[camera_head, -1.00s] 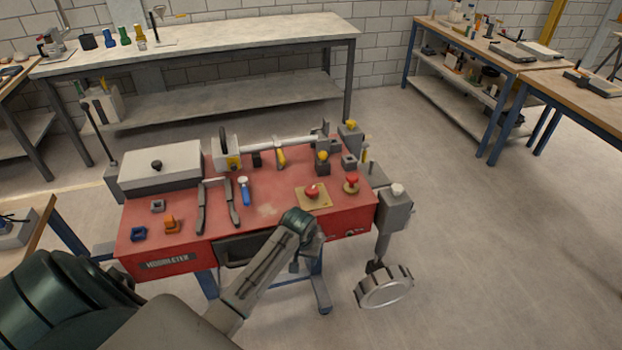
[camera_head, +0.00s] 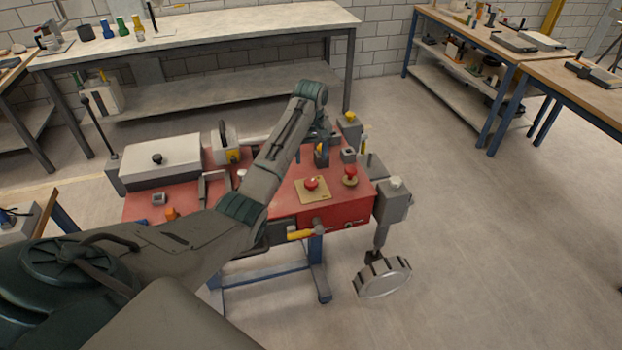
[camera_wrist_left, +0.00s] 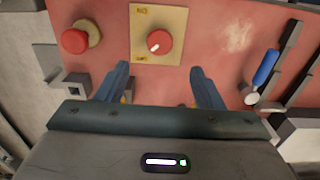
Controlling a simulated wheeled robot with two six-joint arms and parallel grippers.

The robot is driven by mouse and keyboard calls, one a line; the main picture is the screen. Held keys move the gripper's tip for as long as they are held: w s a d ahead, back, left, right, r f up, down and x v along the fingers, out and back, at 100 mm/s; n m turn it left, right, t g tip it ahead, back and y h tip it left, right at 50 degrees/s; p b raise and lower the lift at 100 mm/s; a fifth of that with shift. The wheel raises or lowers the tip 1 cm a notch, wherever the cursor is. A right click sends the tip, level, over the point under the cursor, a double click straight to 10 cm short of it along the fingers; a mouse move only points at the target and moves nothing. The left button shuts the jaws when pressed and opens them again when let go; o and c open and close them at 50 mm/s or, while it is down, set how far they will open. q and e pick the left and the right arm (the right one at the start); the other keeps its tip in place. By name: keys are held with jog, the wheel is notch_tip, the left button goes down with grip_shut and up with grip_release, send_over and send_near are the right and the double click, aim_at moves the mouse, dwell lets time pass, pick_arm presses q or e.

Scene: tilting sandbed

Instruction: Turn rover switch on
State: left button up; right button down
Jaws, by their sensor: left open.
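A red round knob (camera_head: 311,184) with a white pointer mark sits on a square tan plate (camera_head: 322,197) on the red bench top. In the left wrist view the knob (camera_wrist_left: 153,42) is just beyond my fingertips, its mark slanting. My left gripper (camera_wrist_left: 158,68) is open, its two blue fingers apart and empty, above the red top. The knob lies ahead of the gap between them, not between the fingers. In the head view my left arm reaches over the bench, and its wrist bends down behind the knob. My right gripper is not in view.
A red mushroom button (camera_head: 350,172) stands right of the plate; it also shows in the left wrist view (camera_wrist_left: 75,41). A grey box (camera_head: 396,203) and a metal wheel (camera_head: 383,280) are at the bench's right end. A blue-handled tool (camera_wrist_left: 266,66) lies nearby.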

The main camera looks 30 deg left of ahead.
aim_at(311, 182)
pick_arm(q)
notch_tip(311, 182, down, 9)
jog(key=p, duration=0.3)
jog(key=shift+f, duration=0.75)
jog(key=c, duration=1)
